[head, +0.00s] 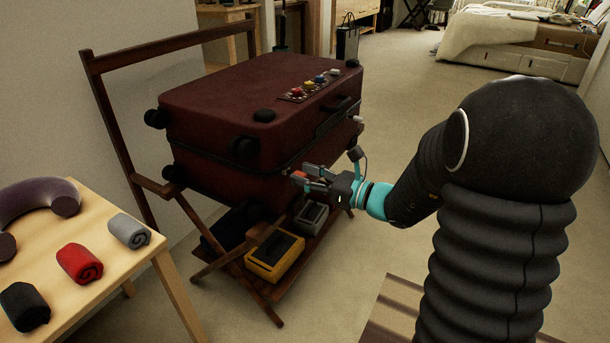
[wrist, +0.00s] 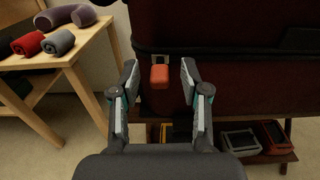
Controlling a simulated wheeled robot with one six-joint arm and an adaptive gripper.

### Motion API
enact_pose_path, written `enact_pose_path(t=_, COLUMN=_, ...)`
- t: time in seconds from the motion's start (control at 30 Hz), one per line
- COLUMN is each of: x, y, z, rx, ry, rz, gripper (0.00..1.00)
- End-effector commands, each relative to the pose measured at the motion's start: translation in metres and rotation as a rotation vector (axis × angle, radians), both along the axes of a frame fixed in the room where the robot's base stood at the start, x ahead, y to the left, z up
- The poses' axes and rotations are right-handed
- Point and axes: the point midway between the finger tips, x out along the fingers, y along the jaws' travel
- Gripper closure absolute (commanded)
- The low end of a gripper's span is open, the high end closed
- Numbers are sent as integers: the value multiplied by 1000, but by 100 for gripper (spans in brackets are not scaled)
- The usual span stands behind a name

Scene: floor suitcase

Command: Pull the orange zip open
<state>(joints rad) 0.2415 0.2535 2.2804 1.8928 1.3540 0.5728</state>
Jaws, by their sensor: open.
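The dark red suitcase (head: 230,110) lies on a wooden folding rack, and its lower front side fills the top of the wrist view (wrist: 235,85). The orange zip pull (wrist: 159,76) hangs on the suitcase side, just below the dark seam. My gripper (wrist: 159,80) is open, with one finger on each side of the orange pull and a gap visible on both sides. I cannot tell how far the pull is from the fingertips in depth. In the head view my gripper (head: 300,175) is at the suitcase's near side, and the pull is small there, partly hidden by the fingers.
The wooden rack (head: 178,195) has a lower shelf with a yellow case (head: 274,256) and a grey case (head: 311,215). A light wood table (head: 105,262) at left holds rolled cloths and a purple neck pillow (head: 35,200). Open floor (head: 400,100) lies behind the suitcase to the right.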

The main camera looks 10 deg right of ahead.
Motion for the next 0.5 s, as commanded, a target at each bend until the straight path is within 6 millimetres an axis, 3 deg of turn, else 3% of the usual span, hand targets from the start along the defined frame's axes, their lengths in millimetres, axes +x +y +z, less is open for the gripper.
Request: enact_pose_path(t=0.5, x=-54, y=-71, z=0, rx=0, ry=0, rz=0, gripper=54)
